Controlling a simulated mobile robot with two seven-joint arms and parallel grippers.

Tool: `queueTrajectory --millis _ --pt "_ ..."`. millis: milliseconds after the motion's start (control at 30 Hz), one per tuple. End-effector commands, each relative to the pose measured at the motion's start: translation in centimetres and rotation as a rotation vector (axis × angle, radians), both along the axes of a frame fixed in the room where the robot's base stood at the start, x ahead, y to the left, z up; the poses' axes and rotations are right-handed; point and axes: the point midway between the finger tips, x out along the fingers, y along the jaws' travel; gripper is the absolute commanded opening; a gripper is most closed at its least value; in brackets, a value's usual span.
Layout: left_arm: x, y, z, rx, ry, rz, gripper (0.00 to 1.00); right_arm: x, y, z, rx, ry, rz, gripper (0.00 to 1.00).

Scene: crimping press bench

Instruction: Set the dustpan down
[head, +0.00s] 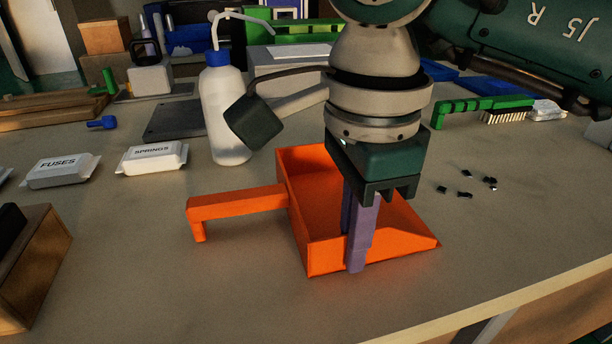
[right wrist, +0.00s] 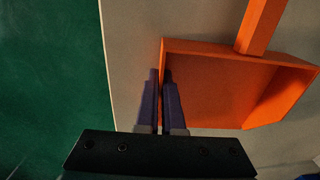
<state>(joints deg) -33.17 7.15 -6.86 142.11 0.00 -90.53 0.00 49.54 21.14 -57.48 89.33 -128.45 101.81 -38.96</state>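The orange dustpan (head: 312,258) is upright and roughly level at the middle of the bench, its handle (head: 238,202) pointing left. It looks to be on or very close to the bench top; I cannot tell if it touches everywhere. My right gripper (head: 357,250) points down at the near side wall. In the right wrist view its two purple fingers (right wrist: 161,85) stand close together on either side of the wall of the dustpan (right wrist: 215,52), shut on it. The inside of the pan that shows looks empty; part is hidden behind the gripper. My left gripper is out of view.
Several small black bits (head: 465,194) lie right of the dustpan, with a green brush (head: 485,108) behind them. A white bottle (head: 225,115) stands behind. White packets marked SPRINGS (head: 152,157) and FUSES (head: 60,172) lie left. The bench front is clear.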

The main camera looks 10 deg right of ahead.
Motion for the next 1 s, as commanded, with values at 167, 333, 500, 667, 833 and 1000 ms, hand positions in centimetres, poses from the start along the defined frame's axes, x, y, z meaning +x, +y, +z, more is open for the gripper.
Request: queueTrajectory --millis 167,333,500,667,833,1000 --pt "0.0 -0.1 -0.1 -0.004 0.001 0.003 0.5 0.1 0.0 0.0 0.0 -0.002 0.0 0.0" --pt "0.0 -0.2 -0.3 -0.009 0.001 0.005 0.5 0.0 0.0 -0.2 0.0 -0.001 0.0 0.14" --pt "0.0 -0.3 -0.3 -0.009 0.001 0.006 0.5 0.0 0.0 -0.2 0.0 -0.001 0.0 0.33" --pt "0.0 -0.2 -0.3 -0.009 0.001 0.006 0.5 0.0 0.0 -0.2 0.0 -0.001 0.0 0.35" --pt "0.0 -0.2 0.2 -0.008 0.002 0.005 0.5 0.0 0.0 0.3 0.001 0.0 0.0 0.35" --pt "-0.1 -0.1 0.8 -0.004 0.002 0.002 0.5 0.2 0.0 3.0 0.0 -0.007 0.0 0.35"
